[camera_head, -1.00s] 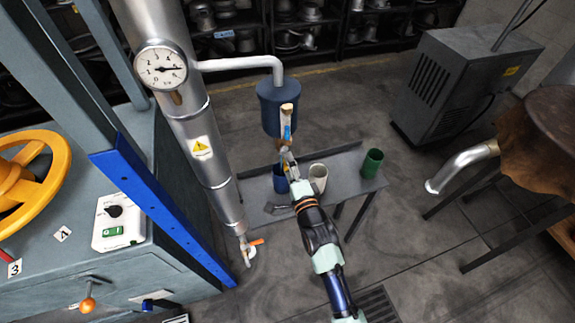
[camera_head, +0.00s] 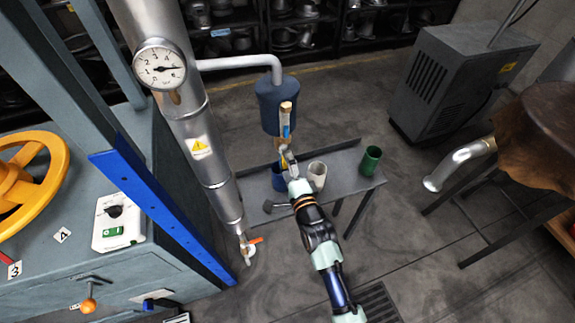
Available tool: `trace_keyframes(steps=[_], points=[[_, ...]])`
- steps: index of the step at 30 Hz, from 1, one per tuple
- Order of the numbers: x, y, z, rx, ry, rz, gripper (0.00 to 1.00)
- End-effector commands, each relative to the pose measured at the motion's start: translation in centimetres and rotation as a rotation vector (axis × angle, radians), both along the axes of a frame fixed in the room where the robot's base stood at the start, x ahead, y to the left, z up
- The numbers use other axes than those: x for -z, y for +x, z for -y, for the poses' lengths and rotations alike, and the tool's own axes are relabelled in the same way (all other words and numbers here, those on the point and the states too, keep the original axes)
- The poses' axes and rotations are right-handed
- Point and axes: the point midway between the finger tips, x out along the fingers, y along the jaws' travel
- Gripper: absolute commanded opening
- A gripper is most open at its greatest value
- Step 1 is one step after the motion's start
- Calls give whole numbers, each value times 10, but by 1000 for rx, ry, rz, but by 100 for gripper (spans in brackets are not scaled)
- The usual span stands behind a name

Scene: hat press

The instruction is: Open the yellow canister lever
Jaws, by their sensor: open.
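A dark blue canister (camera_head: 272,100) hangs from a white pipe, with a tan and light-blue fitting (camera_head: 286,108) on its front. A small yellow part (camera_head: 284,161), which looks like the canister lever, shows below the canister, partly covered by my gripper. My gripper (camera_head: 286,154) is open at the end of my arm, right beside this yellow part. The frame is too small to tell whether the fingers touch the lever or stand around it.
A grey metal side table (camera_head: 335,170) under the canister holds a blue cup (camera_head: 278,177), a white cup (camera_head: 317,172) and a green cup (camera_head: 370,160). The silver column (camera_head: 204,150) with a gauge (camera_head: 160,64) and an orange-handled valve (camera_head: 249,245) stands left.

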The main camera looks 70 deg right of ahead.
Motion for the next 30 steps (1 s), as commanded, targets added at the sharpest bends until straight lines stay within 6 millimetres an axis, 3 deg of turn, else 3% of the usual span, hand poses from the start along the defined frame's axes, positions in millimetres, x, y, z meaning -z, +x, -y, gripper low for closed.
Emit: trace_keyframes(steps=[7,19,30], points=[[-1,-10,-12,0,-3,1,90],[0,-68,-82,0,1,0,90],[-1,-76,-93,0,-1,0,90]])
